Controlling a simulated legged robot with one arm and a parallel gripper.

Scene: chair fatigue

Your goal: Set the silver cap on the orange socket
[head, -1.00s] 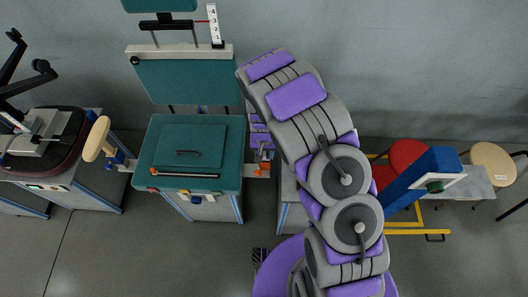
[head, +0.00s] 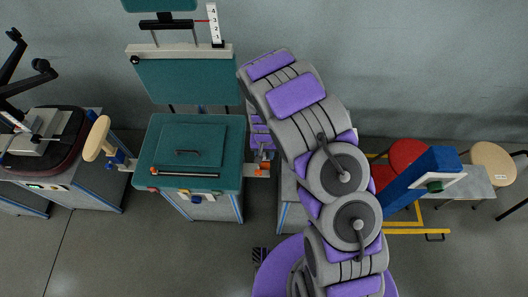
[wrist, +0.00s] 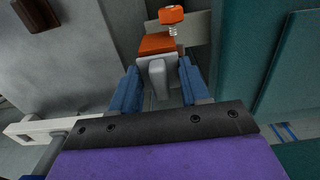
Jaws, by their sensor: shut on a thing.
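In the wrist view my gripper (wrist: 157,92) has two blue fingers shut on a silver-grey piece, which I take to be the silver cap (wrist: 158,76). An orange block (wrist: 157,44) is just beyond it, seeming to touch it or lie right behind it. A second orange piece (wrist: 171,14) with a small silver threaded part stands farther off. I cannot tell for sure which orange piece is the socket. In the head view my gripper (head: 262,156) is small, beside the right edge of the teal-topped cabinet, close to an orange part (head: 264,168). The cap is too small to tell there.
The teal-topped cabinet (head: 154,163) bears a handled lid and a black rod. A chair-like seat (head: 45,140) is at the left. Blue and yellow frames with round stools (head: 493,163) are at the right. My arm hides part of the middle.

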